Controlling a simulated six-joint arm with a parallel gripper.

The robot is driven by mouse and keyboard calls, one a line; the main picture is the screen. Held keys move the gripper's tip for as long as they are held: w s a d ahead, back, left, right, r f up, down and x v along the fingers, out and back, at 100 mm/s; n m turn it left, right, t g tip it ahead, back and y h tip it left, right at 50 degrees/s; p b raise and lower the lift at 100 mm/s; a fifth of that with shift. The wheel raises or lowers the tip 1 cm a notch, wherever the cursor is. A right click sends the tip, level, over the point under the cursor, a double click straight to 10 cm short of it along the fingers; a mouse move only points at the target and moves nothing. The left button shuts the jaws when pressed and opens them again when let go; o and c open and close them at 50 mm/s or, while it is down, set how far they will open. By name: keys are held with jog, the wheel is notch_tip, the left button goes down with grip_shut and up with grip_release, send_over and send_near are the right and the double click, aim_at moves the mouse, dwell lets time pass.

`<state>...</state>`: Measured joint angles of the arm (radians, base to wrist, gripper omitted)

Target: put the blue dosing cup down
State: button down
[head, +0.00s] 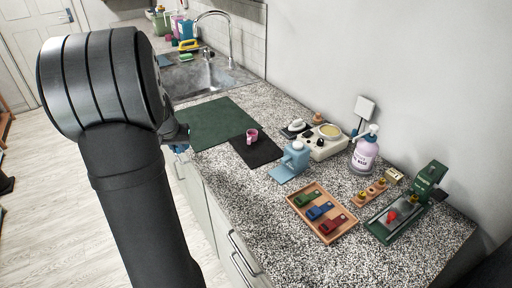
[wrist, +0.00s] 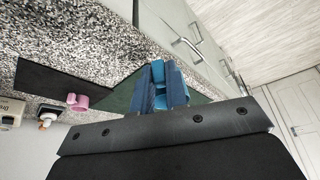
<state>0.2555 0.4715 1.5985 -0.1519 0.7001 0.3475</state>
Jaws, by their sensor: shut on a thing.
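My gripper (wrist: 161,86) is shut on the blue dosing cup (wrist: 158,70), seen between the two dark blue fingers in the wrist view. In the head view my arm hides most of the gripper, and only a small blue part (head: 181,148) shows by the counter's front edge. The cup appears held up near the front edge of the green mat (head: 212,124); its height cannot be told. A pink cup (head: 252,135) stands on the black mat (head: 262,153), and it also shows in the wrist view (wrist: 77,101).
A light blue dispenser (head: 294,157), a white device (head: 323,143) and a pump bottle (head: 365,152) stand right of the mats. A wooden tray (head: 334,239) holds colored clips. A green press (head: 420,195) stands far right. The sink (head: 204,77) is behind. The green mat's visible part is clear.

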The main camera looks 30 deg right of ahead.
jog(key=s+d+r+m, duration=0.1)
jog(key=s+d, duration=0.1)
jog(key=d, duration=0.4)
jog(key=s+d+r+m, duration=0.1)
jog(key=s+d+r, duration=0.15)
jog(key=d, duration=0.45)
jog(key=m+h, duration=0.1)
jog(key=m, duration=0.1)
send_over(262, 159)
jog(key=s+a, duration=0.1)
jog(key=s, duration=0.1)
jog(key=shift+g, duration=0.3)
jog(key=f, duration=0.8)
jog(key=shift+w+a, duration=0.2)
jog(key=shift+w, duration=0.05)
jog(key=shift+f, duration=0.1)
jog(key=c, duration=1.8)
grip_release()
jog(key=o, duration=0.4)
jog(key=shift+c, duration=0.2)
jog(key=v, duration=1.2)
jog(key=shift+w, duration=0.1)
